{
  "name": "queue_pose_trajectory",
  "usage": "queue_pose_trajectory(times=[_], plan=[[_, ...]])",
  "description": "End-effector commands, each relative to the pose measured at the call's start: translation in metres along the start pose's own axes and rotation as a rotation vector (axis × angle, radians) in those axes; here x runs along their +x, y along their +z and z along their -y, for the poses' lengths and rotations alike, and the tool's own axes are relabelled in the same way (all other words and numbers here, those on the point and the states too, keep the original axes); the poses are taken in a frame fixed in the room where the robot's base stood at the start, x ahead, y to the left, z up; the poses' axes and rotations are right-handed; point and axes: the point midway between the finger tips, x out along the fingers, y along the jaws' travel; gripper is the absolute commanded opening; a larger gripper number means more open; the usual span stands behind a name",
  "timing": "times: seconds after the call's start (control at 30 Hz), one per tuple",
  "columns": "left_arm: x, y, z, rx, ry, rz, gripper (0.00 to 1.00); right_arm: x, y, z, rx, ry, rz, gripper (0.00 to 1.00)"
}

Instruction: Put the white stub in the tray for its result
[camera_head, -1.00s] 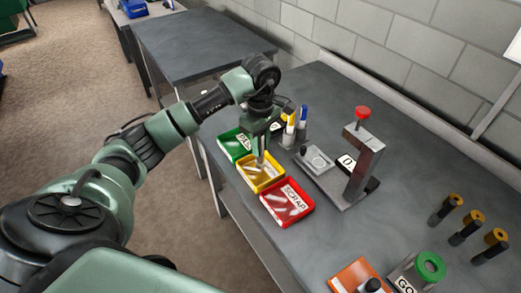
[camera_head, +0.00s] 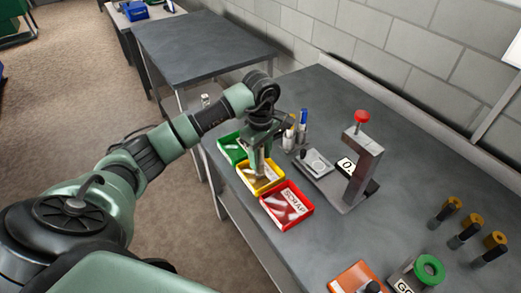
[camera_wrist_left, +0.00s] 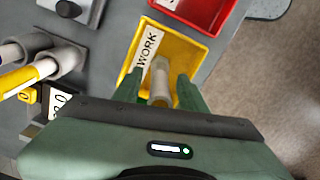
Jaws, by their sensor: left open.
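My left gripper (camera_head: 259,168) is open, with its fingertips down at the yellow tray (camera_head: 278,184). In the left wrist view, a pale cylindrical stub (camera_wrist_left: 160,78) with a brownish near end shows between the two open fingers, over the yellow tray (camera_wrist_left: 190,45). That tray's label ends in "WORK". I cannot tell whether the stub touches the tray floor. The green tray (camera_head: 228,149) is partly behind my gripper and also holds pale pieces. My right gripper is not in view.
A press-like fixture (camera_head: 362,165) with a red knob stands right of the trays. Pens in a holder (camera_head: 301,130) stand behind my gripper. Several orange-topped tools (camera_head: 465,232) and a green ring (camera_head: 430,267) are at the right.

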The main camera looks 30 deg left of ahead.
Motion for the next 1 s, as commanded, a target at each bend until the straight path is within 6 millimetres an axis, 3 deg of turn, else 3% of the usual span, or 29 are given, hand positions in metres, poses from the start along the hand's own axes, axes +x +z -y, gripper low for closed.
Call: queue_pose_trajectory(times=[0.03, 0.17, 0.4, 0.6, 1.0], plan=[[-0.005, 0.000, 0.000, 0.000, 0.000, 0.001, 0.42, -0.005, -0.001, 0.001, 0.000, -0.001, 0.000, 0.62], [-0.019, -0.001, -0.002, 0.000, 0.006, -0.002, 0.42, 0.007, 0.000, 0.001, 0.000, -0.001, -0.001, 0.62], [-0.072, -0.001, -0.002, 0.000, 0.007, -0.003, 0.42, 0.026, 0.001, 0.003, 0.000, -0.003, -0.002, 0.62], [-0.110, -0.001, -0.001, -0.001, 0.004, -0.003, 0.42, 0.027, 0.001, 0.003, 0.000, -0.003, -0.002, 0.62], [-0.122, 0.000, 0.000, -0.001, 0.000, 0.001, 0.42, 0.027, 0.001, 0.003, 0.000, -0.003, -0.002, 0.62]])
